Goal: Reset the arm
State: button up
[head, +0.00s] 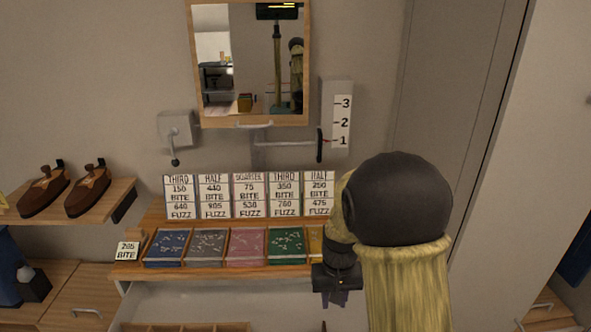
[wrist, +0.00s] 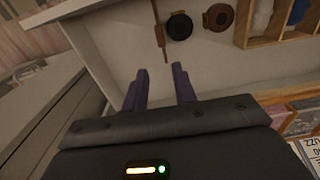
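My arm, with a dark rounded joint and a yellow sleeve, reaches in from the lower right of the head view. My gripper (head: 335,298) points down at its end, over the right part of an open pale drawer (head: 200,298). In the wrist view my gripper (wrist: 160,82) has its two purple fingers apart, with nothing between them. A dark round object (wrist: 179,25) and a brown one (wrist: 218,17) lie in the drawer beyond the fingertips. My arm hides the right end of the row of coloured trays.
Blue (head: 167,247), grey (head: 206,246), pink (head: 246,246) and green (head: 286,245) trays stand on a wooden shelf behind the drawer, below number cards (head: 249,196). A mirror (head: 250,60) and a lever with a scale (head: 341,122) are on the wall. A tall pale panel (head: 520,150) stands close right.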

jog(key=s+d+r+t+p, duration=0.2)
jog(key=s+r+p, duration=0.2)
jog(key=s+r, duration=0.5)
jog(key=s, duration=0.3)
jog(key=shift+d+t, duration=0.3)
jog(key=shift+d, duration=0.1)
jog(key=shift+c, duration=0.5)
dwell(1.1)
